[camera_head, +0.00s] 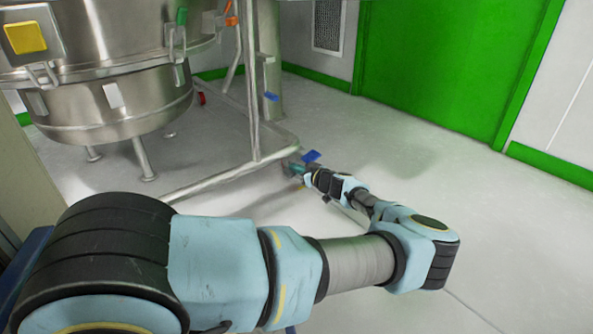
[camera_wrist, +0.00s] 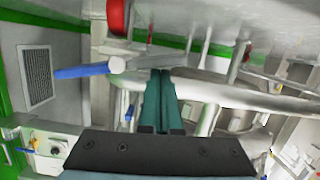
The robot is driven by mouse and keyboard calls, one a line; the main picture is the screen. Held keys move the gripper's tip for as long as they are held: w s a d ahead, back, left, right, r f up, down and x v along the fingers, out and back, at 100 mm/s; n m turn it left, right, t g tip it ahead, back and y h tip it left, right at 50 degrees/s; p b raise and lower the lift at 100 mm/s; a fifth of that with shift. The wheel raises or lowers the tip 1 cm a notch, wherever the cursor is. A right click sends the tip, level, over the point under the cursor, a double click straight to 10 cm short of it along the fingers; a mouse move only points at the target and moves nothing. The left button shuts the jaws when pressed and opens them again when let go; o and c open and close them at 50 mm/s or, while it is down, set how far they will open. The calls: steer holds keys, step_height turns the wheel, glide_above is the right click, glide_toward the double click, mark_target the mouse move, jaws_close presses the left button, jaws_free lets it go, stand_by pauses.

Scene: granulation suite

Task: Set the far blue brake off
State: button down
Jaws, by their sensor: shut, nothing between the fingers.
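Two blue levers show in the head view. One blue lever (camera_head: 271,97) sticks out low beside the post at the back. The other blue lever (camera_head: 311,156) is at the near corner of the steel frame, right by my gripper (camera_head: 293,168). In the wrist view a long blue lever (camera_wrist: 82,71) points left from a pale hub, a little left of the fingertips. I cannot tell for sure which head-view lever it is. My gripper (camera_wrist: 161,74) has its teal fingers together and empty, close to the hub and a steel tube. Whether they touch is unclear.
The steel frame (camera_head: 255,90) carries a large vessel (camera_head: 115,105) at left. A red part (camera_head: 201,98) sits low behind it, and a red wheel-like part (camera_wrist: 118,14) shows in the wrist view. The floor (camera_head: 400,150) toward the green door (camera_head: 450,60) is clear.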

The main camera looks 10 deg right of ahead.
stand_by(0.7)
steer(key=p+v, duration=0.4)
steer(key=v, duration=0.5)
steer(key=s+a+r+n+g+y+p, duration=0.15)
steer(key=a+g, duration=0.25)
steer(key=a, duration=0.4)
steer(key=s+a+r+n+g+y+p, duration=0.1)
steer(key=a+r+g+p, duration=0.15)
steer(key=a, duration=0.65)
steer(key=s+a+r+m+g+h+p, duration=0.2)
steer(key=s+a+r+g+h+p, duration=0.15)
steer(key=s+a+r+g, duration=0.4)
steer(key=s+a+r+m+t+h+p, duration=0.15)
steer(key=s+r, duration=0.25)
steer(key=r, duration=0.5)
steer(key=s+a+r+m+h+p, duration=0.2)
steer(key=s+r+m+p, duration=0.15)
steer(key=r, duration=0.55)
steer(key=s+a+r+m+h+p, duration=0.15)
steer(key=s+r, duration=0.25)
steer(key=r, duration=0.5)
step_height(320, 180, up, 38)
steer(key=m+p, duration=0.1)
steer(key=p, duration=3.7)
steer(key=shift+s+d, duration=0.15)
steer(key=shift+s, duration=0.05)
